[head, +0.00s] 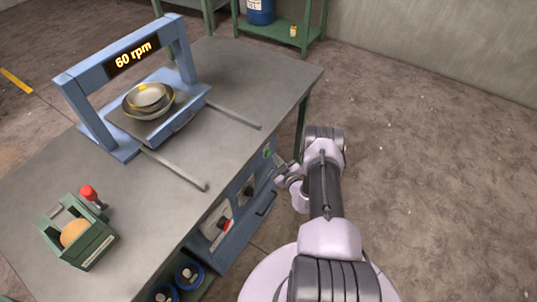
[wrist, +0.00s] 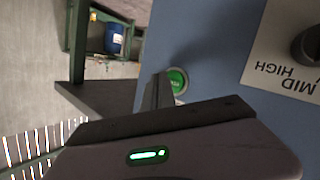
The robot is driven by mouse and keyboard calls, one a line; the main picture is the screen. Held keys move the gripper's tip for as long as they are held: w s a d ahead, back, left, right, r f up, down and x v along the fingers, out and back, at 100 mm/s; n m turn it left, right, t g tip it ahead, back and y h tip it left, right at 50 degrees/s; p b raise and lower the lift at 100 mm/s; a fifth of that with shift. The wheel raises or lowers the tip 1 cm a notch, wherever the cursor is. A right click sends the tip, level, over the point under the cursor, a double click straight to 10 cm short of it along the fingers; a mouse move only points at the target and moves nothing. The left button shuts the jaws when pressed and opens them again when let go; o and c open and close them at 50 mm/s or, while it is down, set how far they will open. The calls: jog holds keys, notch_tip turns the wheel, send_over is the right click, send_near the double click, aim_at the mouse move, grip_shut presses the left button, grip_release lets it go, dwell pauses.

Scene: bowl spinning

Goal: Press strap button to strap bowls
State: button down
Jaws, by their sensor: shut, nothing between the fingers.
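The green strap button (wrist: 178,78) is on the blue front panel in the wrist view; it also shows small at the panel's upper right in the head view (head: 267,152). My gripper (head: 281,164) is shut and empty, just in front of the panel near the button. In the wrist view the fingertip (wrist: 163,82) overlaps the button's left edge; I cannot tell whether it touches. A stack of bowls (head: 149,97) sits on the plate under the blue frame (head: 75,100), whose display (head: 134,57) reads "60 rpm".
A dial (wrist: 310,46) with a MID/HIGH label is right of the button in the wrist view. A red switch (head: 224,224) is lower on the panel. A green crate (head: 82,250) stands on the grey table (head: 130,200). The floor to the right is clear.

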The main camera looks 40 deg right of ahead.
jog(key=s, duration=0.1)
jog(key=s+d, duration=0.1)
jog(key=s, duration=0.1)
jog(key=s+d, duration=0.1)
jog(key=shift+s, duration=0.35)
dwell(0.8)
